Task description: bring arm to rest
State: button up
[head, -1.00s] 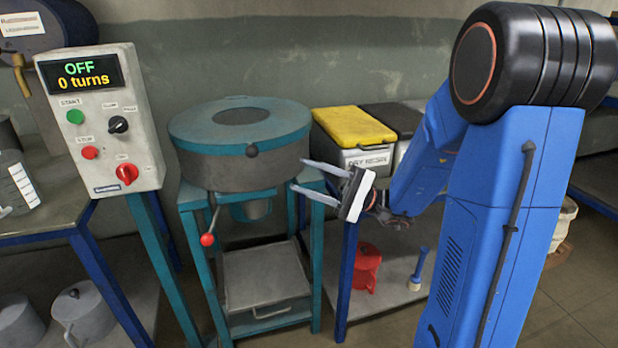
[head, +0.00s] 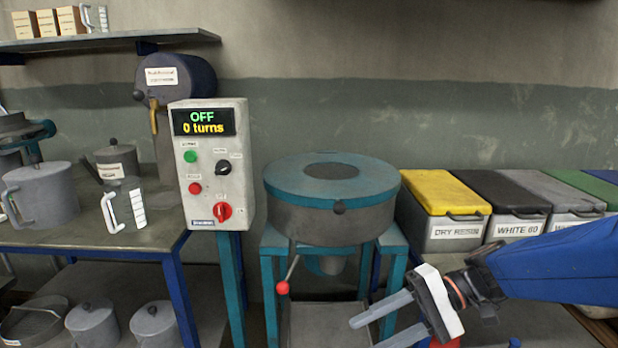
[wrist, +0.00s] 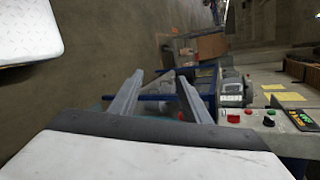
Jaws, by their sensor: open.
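My blue arm (head: 570,262) reaches in from the right in the head view. My gripper (head: 382,326) is open and empty, its two grey fingers pointing left, low in front of the mixer stand's right side. In the wrist view the two fingers (wrist: 160,98) stand apart with nothing held between them. The round mixer (head: 332,205) with a teal lid sits on its teal stand behind and above the gripper. The control box (head: 212,165) beside it reads OFF and 0 turns.
Lidded bins, one with a yellow lid (head: 440,192), stand at the right behind my arm. A bench (head: 90,238) with jugs and a drum (head: 175,85) is at the left. A red-knobbed lever (head: 283,287) hangs below the mixer. A shelf (head: 100,40) runs above the bench.

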jog(key=s+d+f+n+t+h, duration=0.1)
jog(key=s+d+f+t+h, duration=0.1)
jog(key=s+d+f+h, duration=0.45)
jog(key=w+d+r+n+t+h, duration=0.1)
jog(key=d+r+t+h, duration=0.3)
jog(key=d, duration=0.6)
jog(key=w+t+h, duration=0.1)
jog(key=h, duration=0.1)
jog(key=shift+w+d+n+h, duration=0.15)
jog(key=shift+d+n+h, duration=0.05)
jog(key=shift+n+h, duration=0.15)
jog(key=shift+c, duration=0.3)
dwell(0.7)
